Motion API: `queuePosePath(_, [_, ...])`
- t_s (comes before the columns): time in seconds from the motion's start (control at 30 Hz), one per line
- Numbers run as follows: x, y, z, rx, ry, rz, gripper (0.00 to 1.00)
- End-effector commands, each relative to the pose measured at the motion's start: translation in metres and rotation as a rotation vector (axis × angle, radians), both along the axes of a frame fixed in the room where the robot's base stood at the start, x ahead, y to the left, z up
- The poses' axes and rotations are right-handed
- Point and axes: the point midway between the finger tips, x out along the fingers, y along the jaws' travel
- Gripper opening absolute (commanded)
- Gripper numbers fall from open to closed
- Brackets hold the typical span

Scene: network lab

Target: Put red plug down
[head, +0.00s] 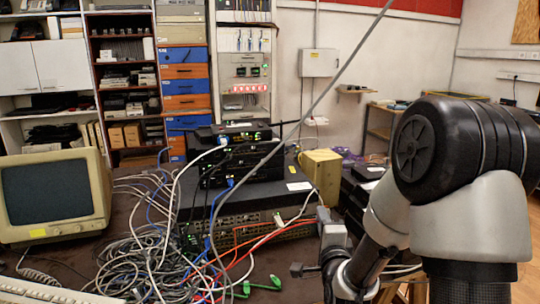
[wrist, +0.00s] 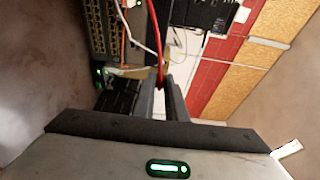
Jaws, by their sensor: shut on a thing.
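The red cable (wrist: 157,40) hangs down in the wrist view and runs in between my two dark fingers. My gripper (wrist: 162,90) is shut on the red plug (wrist: 162,77) at the cable's end; the fingers hide most of the plug. In the head view, my gripper is just right of the large switch, and the red cable (head: 250,265) runs from the tangle up towards it. The plug cannot be made out clearly there.
A large dark switch (head: 240,203) stands on the table, with smaller devices (head: 240,160) stacked on top. A dense cable tangle (head: 150,250) covers the table in front. Green plugs (head: 274,283) lie near the front. An old monitor (head: 52,195) and a yellow box (head: 322,172) flank the stack.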

Motion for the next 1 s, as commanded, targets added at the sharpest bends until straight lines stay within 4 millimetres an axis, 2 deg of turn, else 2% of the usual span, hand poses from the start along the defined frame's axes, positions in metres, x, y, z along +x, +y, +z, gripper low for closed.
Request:
queuePosePath(0.03, [0.001,-0.005,0.004,-0.001,-0.001,-0.009,0.0])
queuePosePath(0.33, [0.0,-0.003,0.055,-0.001,-0.001,-0.005,0.0])
queuePosePath(0.47, [0.0,-0.003,0.089,-0.001,0.0,-0.005,0.0])
queuePosePath(0.8, [0.0,-0.003,0.2,-0.001,0.0,-0.005,0.0])
queuePosePath(1.0, [0.0,-0.003,0.249,-0.001,0.001,-0.005,0.0])
